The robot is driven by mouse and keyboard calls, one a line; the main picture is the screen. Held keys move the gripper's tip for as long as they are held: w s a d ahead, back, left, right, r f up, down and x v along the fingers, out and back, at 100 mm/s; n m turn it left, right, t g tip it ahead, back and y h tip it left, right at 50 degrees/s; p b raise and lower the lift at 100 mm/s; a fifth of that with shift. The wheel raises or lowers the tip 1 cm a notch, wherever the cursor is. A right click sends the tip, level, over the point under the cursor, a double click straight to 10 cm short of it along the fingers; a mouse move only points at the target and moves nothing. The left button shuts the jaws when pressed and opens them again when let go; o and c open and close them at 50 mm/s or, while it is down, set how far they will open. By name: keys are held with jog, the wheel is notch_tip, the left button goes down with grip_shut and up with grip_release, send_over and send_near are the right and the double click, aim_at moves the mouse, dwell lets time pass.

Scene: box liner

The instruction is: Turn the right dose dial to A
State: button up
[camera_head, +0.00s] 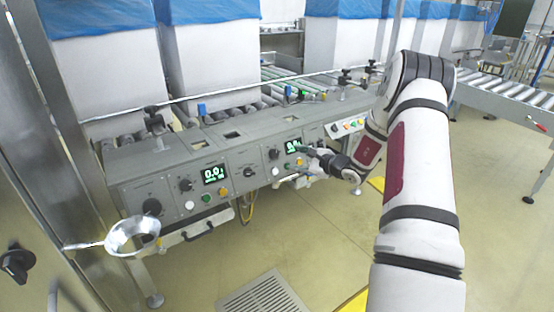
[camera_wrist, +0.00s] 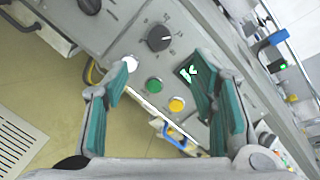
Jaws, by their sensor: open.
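The right dose dial (camera_head: 273,153) is a dark knob on the grey control panel, left of the right lit display (camera_head: 293,145). In the wrist view the dial (camera_wrist: 158,38) is near the top centre, with small marks around it too small to read. I cannot tell which mark it points at. My gripper (camera_head: 306,158) is in front of the right panel section, beside its display and buttons. In the wrist view my gripper (camera_wrist: 160,78) is open and empty, its teal-padded fingers spread. The dial is beyond the fingertips, between their lines and apart from them.
White (camera_wrist: 130,63), green (camera_wrist: 154,84) and yellow (camera_wrist: 176,104) buttons lie near the fingers. The left panel section has its own dial (camera_head: 186,185) and display (camera_head: 214,173). The floor in front is open.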

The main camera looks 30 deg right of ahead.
aim_at(276, 154)
jog(key=b+x, duration=0.2)
jog(key=x, duration=0.9)
jog(key=shift+w+b, duration=0.1)
jog(key=shift+b, duration=0.3)
